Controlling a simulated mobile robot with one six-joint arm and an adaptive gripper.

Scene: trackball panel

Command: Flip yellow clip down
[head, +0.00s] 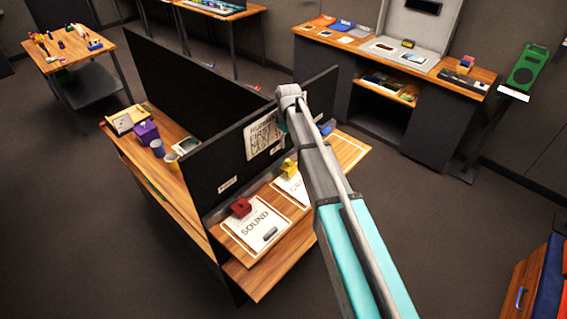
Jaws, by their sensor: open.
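A small yellow clip (289,168) stands at the top edge of a white lettered sheet (294,188) on the wooden desk panel. Part of it appears raised, but it is too small to tell its exact angle. My arm passes close to its right side in the picture and covers part of the sheet. My arm reaches up to a grey joint over the black partition. My gripper cannot be made out; it is hidden behind the arm.
A red clip (241,207) sits on the sheet marked SOUND (256,229), left of the yellow one. A blue piece (327,128) is to the right, beyond my arm. A tall black partition (225,160) stands behind the clips. The floor in front is clear.

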